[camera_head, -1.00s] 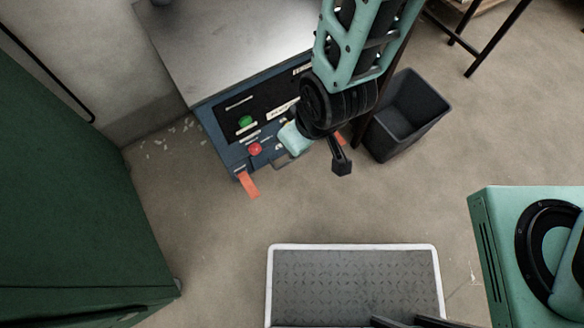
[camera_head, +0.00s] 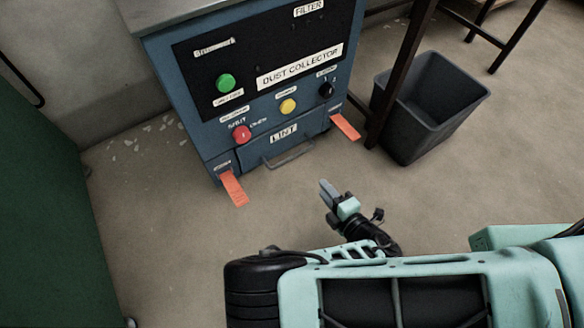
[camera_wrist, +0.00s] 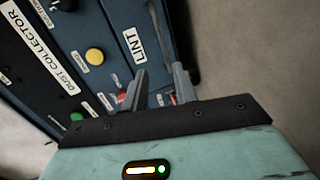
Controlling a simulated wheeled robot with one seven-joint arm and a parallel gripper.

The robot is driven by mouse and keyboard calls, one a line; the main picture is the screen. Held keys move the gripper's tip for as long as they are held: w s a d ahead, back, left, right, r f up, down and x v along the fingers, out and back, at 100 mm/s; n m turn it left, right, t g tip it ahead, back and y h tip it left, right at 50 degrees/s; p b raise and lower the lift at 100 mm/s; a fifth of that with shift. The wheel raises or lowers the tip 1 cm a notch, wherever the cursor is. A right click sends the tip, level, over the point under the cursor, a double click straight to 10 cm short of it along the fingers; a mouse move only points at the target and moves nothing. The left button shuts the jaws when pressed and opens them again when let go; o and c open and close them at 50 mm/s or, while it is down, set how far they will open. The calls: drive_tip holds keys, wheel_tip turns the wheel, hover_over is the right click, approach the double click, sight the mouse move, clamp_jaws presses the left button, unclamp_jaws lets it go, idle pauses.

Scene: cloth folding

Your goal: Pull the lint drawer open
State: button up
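The lint drawer (camera_head: 252,156) is a blue front low on the dust collector, with a white "LINT" label (camera_head: 283,133). Its front looks flush with the cabinet. A grey bar handle (camera_head: 290,156) sticks out below the label. My gripper (camera_head: 324,187) is in front of the drawer, to the lower right of the handle and apart from it. In the wrist view the lint drawer (camera_wrist: 122,28) lies beyond my gripper (camera_wrist: 160,68), whose two fingers stand apart with nothing between them.
The dust collector (camera_head: 190,95) carries green, yellow, red and black controls. Orange tabs stick out at its lower left (camera_head: 234,188) and lower right (camera_head: 345,126). A dark bin (camera_head: 425,115) stands right of it. A green cabinet (camera_head: 50,220) is at left. Floor before the drawer is clear.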

sight(292, 157)
drive_tip(key=shift+n+y, duration=0.6)
drive_tip(key=shift+f+b+x, duration=0.2)
drive_tip(key=shift+b+x, duration=1.35)
drive_tip(key=shift+x, duration=1.35)
drive_tip(key=shift+f+b+x, duration=0.2)
drive_tip(key=shift+b+x, duration=1.3)
drive_tip(key=shift+x, duration=1.4)
drive_tip(key=shift+f+b+x, duration=0.2)
drive_tip(key=shift+b+x, duration=1.35)
drive_tip(key=shift+x, duration=1.35)
drive_tip(key=shift+s, duration=0.15)
drive_tip(key=shift+c, duration=0.3)
clamp_jaws()
